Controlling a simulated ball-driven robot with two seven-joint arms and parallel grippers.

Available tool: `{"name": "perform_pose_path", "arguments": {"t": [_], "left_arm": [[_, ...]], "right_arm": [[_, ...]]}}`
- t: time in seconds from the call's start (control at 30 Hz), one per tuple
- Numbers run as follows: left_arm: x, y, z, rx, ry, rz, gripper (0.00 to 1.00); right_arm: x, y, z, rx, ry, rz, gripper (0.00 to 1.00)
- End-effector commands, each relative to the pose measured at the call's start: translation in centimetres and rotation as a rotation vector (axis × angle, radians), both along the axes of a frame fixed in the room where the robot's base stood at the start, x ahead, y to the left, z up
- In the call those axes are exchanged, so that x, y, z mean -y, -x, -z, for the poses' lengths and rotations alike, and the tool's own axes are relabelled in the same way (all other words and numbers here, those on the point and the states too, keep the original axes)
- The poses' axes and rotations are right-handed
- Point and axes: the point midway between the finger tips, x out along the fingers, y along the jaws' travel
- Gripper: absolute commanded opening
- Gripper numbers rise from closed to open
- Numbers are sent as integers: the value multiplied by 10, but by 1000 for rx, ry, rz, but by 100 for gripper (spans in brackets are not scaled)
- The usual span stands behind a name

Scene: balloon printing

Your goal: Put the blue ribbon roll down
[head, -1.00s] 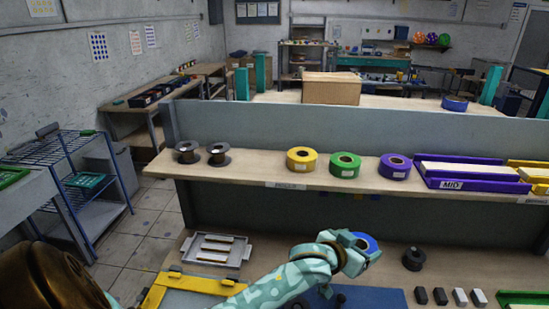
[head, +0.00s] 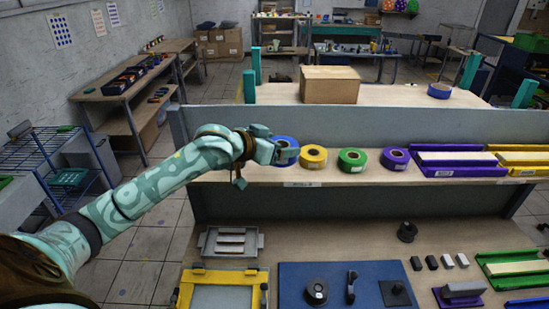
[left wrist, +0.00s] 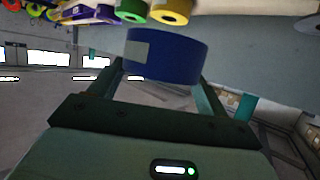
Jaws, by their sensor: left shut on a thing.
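My left gripper (head: 267,151) is shut on the blue ribbon roll (head: 287,151). It holds the roll at the left part of the shelf (head: 330,178), just left of the yellow roll (head: 313,156). In the left wrist view the blue roll (left wrist: 165,56) sits between the fingers of the gripper (left wrist: 158,80), its pale label facing the camera. The yellow roll (left wrist: 171,11) is close beyond it. I cannot tell whether the blue roll touches the shelf. My right gripper is not in view.
A green roll (head: 352,160) and a purple roll (head: 395,158) continue the row, then a purple tray (head: 470,171). Another blue roll (head: 439,90) lies on the back surface beside a cardboard box (head: 330,84). A blue mat (head: 335,272) lies on the lower bench.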

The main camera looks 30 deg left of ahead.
Motion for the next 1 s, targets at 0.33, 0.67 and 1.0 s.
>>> {"name": "perform_pose_path", "arguments": {"t": [0.33, 0.67, 1.0], "left_arm": [[-53, -48, 59, 2, 2, -4, 52], [-62, -56, 95, 0, 1, -2, 52], [-62, -56, 105, 2, 0, 0, 52]], "right_arm": [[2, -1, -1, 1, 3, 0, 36], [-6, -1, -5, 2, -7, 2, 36], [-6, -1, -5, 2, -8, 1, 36]]}}
